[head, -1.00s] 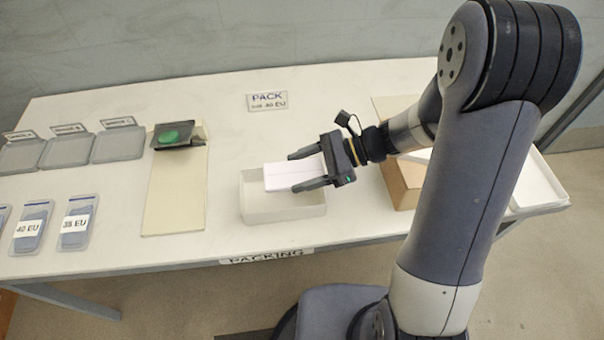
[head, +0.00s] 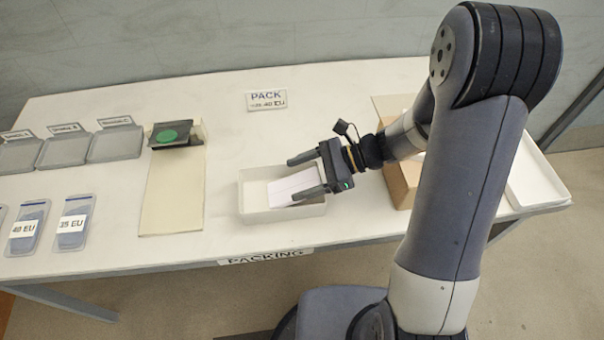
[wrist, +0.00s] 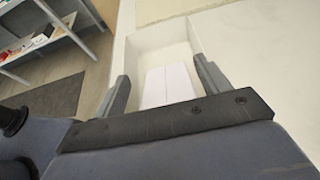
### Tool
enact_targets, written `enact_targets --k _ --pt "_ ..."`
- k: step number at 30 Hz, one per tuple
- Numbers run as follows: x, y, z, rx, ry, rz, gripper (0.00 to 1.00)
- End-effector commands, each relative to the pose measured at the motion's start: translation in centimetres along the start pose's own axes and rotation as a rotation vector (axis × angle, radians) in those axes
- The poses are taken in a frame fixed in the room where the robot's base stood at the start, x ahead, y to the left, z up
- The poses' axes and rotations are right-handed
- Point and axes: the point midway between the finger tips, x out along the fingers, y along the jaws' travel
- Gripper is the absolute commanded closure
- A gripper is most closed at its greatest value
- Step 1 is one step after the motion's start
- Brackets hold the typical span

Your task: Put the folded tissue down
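The folded tissue (head: 292,188) is a flat white sheet with a crease line. It lies inside the open white box (head: 254,213), towards its right side. In the wrist view the tissue (wrist: 168,86) lies on the floor of the box between my fingers, with a visible gap on either side. My gripper (head: 306,175) is open and empty, just above the box, with its fingers pointing left over the tissue. Part of the tissue's right end is hidden by a finger.
A sign reading PACK (head: 267,100) stands behind the box. A cream board with a green disc (head: 171,135) lies to the left. Bags labelled 40 EU (head: 28,228) and 35 EU (head: 73,222) and grey trays (head: 115,144) are further left. A brown carton (head: 403,186) and white tray (head: 538,186) are right.

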Motion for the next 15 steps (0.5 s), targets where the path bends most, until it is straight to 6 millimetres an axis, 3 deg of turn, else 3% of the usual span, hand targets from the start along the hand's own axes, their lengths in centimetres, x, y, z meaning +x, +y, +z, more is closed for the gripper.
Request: enact_targets --k 4,15 --pt "-0.01 0.00 0.02 0.000 0.000 0.000 0.16" --pt "-0.34 -0.01 0.83 -0.001 0.000 0.000 0.16"
